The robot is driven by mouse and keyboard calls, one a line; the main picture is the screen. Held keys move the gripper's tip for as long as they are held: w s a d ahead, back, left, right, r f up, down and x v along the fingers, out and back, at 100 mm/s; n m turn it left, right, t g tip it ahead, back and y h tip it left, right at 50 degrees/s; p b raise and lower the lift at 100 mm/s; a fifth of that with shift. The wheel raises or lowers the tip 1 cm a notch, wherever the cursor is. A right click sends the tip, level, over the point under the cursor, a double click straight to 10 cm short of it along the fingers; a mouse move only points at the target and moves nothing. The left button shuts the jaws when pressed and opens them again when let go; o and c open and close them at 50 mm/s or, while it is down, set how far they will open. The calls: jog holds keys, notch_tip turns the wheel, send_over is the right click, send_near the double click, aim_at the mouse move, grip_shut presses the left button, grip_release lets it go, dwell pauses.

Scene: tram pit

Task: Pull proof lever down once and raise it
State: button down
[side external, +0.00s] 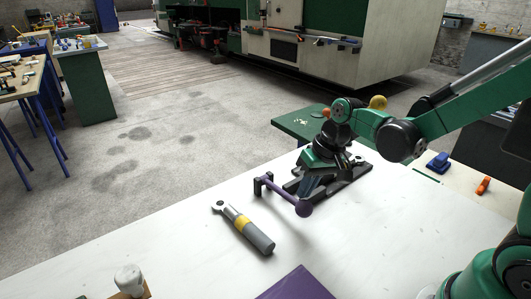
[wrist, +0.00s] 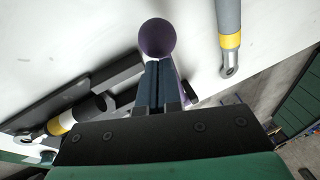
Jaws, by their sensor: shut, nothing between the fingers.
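The proof lever (side external: 285,194) is a purple bar with a ball knob (side external: 304,208) at its near end and a bracket at its far left end. It sits beside a dark base (side external: 352,181) on the white bench. I cannot tell how far down it is tilted. In the wrist view the knob (wrist: 157,37) lies just beyond my fingertips, and the purple bar (wrist: 179,82) runs partly hidden along their right side. My gripper (wrist: 157,66) is shut and empty, its dark blue fingers together. In the side view my gripper (side external: 307,186) is beside the lever; contact is unclear.
A grey torque wrench (side external: 259,238) with a yellow band lies left of the lever. A purple mat (side external: 296,286) and a white knob (side external: 130,281) are at the front. A blue item (side external: 437,162) and an orange item (side external: 484,185) lie right. The front bench area is mostly clear.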

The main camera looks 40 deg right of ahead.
jog(key=shift+s+f, duration=0.3)
jog(key=shift+f, duration=0.35)
jog(key=w+v, duration=0.1)
jog(key=v, duration=1.2)
jog(key=shift+w+d, duration=0.25)
jog(key=shift+d, duration=0.05)
jog(key=shift+r, duration=0.15)
